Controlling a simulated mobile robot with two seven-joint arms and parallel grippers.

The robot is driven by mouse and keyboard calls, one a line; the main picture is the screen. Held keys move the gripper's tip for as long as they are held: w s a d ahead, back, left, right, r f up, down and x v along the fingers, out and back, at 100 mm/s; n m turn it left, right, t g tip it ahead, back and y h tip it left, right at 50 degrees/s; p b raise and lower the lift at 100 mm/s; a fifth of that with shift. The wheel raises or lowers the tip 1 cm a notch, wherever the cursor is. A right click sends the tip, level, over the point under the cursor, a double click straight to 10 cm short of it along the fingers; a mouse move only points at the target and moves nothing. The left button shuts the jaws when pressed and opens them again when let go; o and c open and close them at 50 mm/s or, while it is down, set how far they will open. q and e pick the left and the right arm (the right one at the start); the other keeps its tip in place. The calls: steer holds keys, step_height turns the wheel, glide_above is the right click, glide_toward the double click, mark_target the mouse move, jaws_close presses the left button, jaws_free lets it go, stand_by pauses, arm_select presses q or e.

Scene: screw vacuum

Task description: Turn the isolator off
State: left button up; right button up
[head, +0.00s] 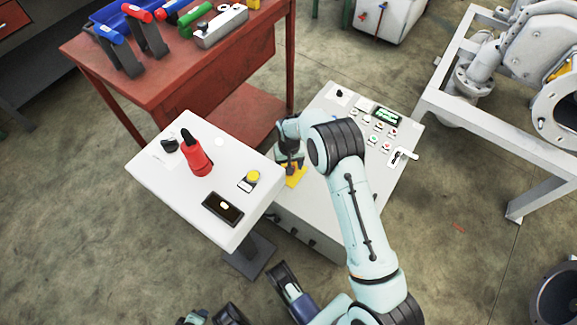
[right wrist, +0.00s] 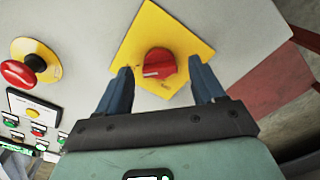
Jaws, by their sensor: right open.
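The isolator is a red rotary knob (right wrist: 160,64) on a yellow diamond-shaped plate (right wrist: 146,38) in the right wrist view. The plate also shows in the head view (head: 297,178), on the near end of a grey control panel, with the knob hidden behind my gripper. My right gripper (right wrist: 161,72) is open, with one dark finger on each side of the knob. I cannot tell whether the fingers touch it. In the head view my right gripper (head: 291,162) is over the plate.
A red emergency button (right wrist: 19,73) on a yellow base and small lit buttons sit beside the plate. A white pedestal panel (head: 150,180) with a red-handled switch (head: 197,160) stands to the left. A red workbench (head: 185,75) with tools is behind. A grey metal frame (head: 440,75) stands right.

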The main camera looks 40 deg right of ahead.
arm_select(q)
steer(key=shift+s+f, duration=0.2)
arm_select(e)
steer(key=shift+f, duration=0.35)
steer(key=c, duration=1.1)
steer(key=shift+o, duration=0.2)
